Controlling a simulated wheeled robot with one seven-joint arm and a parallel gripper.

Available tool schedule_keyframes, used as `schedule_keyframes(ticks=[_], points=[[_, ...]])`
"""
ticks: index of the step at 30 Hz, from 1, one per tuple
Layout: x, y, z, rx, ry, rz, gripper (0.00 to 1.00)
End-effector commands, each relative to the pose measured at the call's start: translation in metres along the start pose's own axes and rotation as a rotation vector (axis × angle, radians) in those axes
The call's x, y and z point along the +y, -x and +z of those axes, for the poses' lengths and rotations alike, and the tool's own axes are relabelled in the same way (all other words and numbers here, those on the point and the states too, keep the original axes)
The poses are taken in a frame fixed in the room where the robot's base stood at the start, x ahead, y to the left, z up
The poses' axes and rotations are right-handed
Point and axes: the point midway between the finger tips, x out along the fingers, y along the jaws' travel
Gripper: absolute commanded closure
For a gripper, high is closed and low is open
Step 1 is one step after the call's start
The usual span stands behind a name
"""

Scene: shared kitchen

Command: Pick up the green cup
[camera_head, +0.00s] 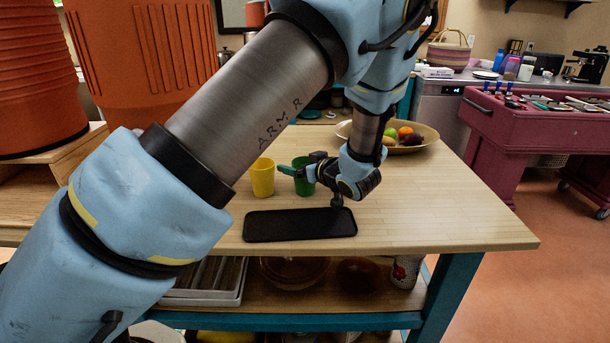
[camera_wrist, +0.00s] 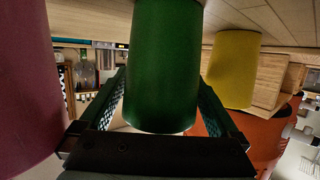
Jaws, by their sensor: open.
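The green cup (camera_head: 304,186) stands on the wooden table, just right of the yellow cup (camera_head: 262,178). My gripper (camera_head: 296,172) reaches it from the right; one teal finger shows across the cup near its rim. In the wrist view, the green cup (camera_wrist: 160,65) fills the space between the two open fingers of my gripper (camera_wrist: 166,92), one on each side. I cannot tell whether either finger touches it. The yellow cup (camera_wrist: 232,70) is close beside the right finger in that view. Part of the green cup is hidden by my gripper in the head view.
A black tray (camera_head: 300,225) lies in front of the cups, below my wrist. A fruit bowl (camera_head: 428,136) stands behind my wrist. A maroon object (camera_wrist: 25,80) is close at the wrist view's left. The table's right front is clear.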

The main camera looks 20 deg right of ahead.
Motion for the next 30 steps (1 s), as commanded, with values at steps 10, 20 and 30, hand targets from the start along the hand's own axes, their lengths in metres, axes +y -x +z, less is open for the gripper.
schedule_keyframes(ticks=[10, 20, 30], points=[[0.0001, -0.0003, 0.0002, 0.000, 0.001, 0.000, 0.20], [0.0001, -0.0002, 0.0001, 0.000, 0.001, 0.000, 0.57], [0.0001, -0.0001, -0.0002, 0.001, 0.001, 0.000, 0.72]])
